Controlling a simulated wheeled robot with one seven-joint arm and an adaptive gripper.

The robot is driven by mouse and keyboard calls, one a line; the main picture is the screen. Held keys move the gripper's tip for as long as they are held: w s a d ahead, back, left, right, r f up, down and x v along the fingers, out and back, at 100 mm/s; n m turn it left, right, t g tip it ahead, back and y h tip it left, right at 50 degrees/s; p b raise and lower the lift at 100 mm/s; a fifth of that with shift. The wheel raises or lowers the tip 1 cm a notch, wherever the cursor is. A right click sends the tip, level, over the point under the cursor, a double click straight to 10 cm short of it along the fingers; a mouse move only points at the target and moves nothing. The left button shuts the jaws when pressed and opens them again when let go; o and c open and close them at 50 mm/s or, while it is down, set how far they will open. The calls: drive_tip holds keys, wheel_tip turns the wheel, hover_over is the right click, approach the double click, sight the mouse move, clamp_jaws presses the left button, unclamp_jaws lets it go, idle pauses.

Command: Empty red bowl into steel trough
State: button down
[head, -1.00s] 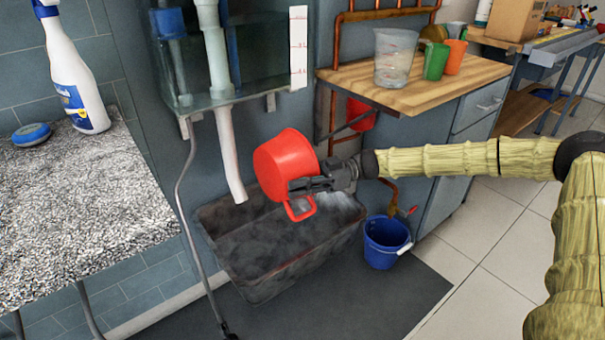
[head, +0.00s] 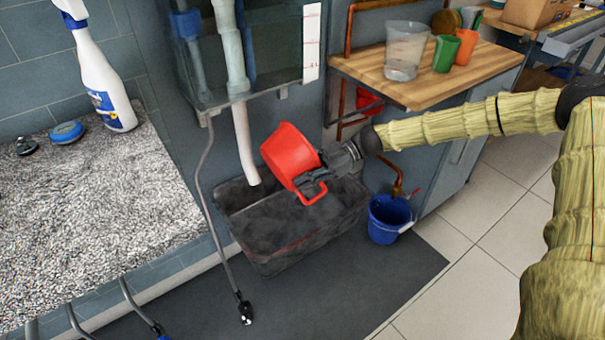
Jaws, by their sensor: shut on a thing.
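The red bowl (head: 287,154) has a looped handle and is held tilted above the trough in the head view. My gripper (head: 325,170) is shut on the bowl's right side, near the handle. The inside of the bowl faces away, so I cannot tell what is in it. The steel trough (head: 280,262) is a dark grey, worn rectangular tub on the floor below the bowl. Its floor looks dark, and the bowl and gripper hide part of its far side.
A white drain pipe (head: 247,150) hangs from the glass tank (head: 262,50) just left of the bowl. A blue bucket (head: 388,222) stands right of the trough. A wooden counter (head: 440,75) with cups is behind. A speckled worktop (head: 80,215) is at the left.

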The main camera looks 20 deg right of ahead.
sight(299, 196)
drive_tip(key=shift+s+a+f+n+t+h+p, duration=0.2)
drive_tip(key=shift+a+f+t+h+p, duration=0.25)
drive_tip(key=shift+h+p, duration=1.75)
drive_tip(key=shift+s+a+f+n+t+h+p, duration=0.2)
drive_tip(key=shift+a+f+t+h+p, duration=0.45)
drive_tip(key=shift+p, duration=2.9)
drive_tip(key=shift+s+a+f+n+t+h+p, duration=0.1)
drive_tip(key=shift+a+n+h+p, duration=0.15)
drive_tip(key=shift+h+p, duration=2)
drive_tip(key=shift+w+d+f+t+h+p, duration=0.1)
drive_tip(key=shift+d+f+t+h+p, duration=0.15)
drive_tip(key=shift+f+h+p, duration=0.25)
drive_tip(key=shift+w+d+f+t+h+p, duration=0.1)
drive_tip(key=shift+d+f+t+h+p, duration=0.2)
drive_tip(key=shift+f+h, duration=0.4)
drive_tip(key=shift+w+d+f+t+h+p, duration=0.1)
drive_tip(key=shift+d+f+t+h+p, duration=0.2)
drive_tip(key=shift+f+h, duration=0.3)
